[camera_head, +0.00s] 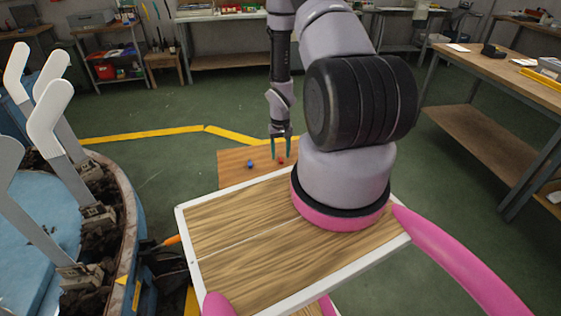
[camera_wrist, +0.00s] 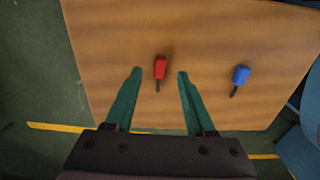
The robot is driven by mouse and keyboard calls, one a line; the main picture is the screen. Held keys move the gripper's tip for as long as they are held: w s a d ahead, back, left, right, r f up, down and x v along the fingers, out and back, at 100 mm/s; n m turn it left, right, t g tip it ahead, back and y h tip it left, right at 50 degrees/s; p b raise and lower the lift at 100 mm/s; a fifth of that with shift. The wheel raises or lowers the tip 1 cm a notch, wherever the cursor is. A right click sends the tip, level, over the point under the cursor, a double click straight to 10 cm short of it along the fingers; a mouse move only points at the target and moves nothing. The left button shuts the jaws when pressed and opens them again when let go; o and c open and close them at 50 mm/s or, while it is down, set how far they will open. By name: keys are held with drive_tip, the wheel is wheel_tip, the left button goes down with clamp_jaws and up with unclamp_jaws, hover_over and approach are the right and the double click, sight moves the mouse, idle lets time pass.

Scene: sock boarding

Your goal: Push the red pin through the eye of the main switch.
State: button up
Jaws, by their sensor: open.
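The red pin (camera_wrist: 160,68) lies on a small wooden table, its red block end away from me and a thin dark shank toward my gripper. It also shows as a small red spot in the head view (camera_head: 282,161). My gripper (camera_wrist: 158,74) is open and empty, its two green fingers pointing down at the table, with the red pin between and a little beyond their tips in the wrist view. It hangs over the table in the head view (camera_head: 281,157). I cannot make out the main switch or its eye in either view.
A blue pin (camera_wrist: 240,75) lies right of the red one on the wooden table (camera_wrist: 110,30). At the left in the head view stands a round blue machine (camera_head: 115,250) with several white sock-shaped boards (camera_head: 50,110). A workbench (camera_head: 510,75) stands at the right; green floor lies between.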

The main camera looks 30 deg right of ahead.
drive_tip(key=shift+f, duration=0.95)
clamp_jaws()
drive_tip(key=shift+r, duration=0.15)
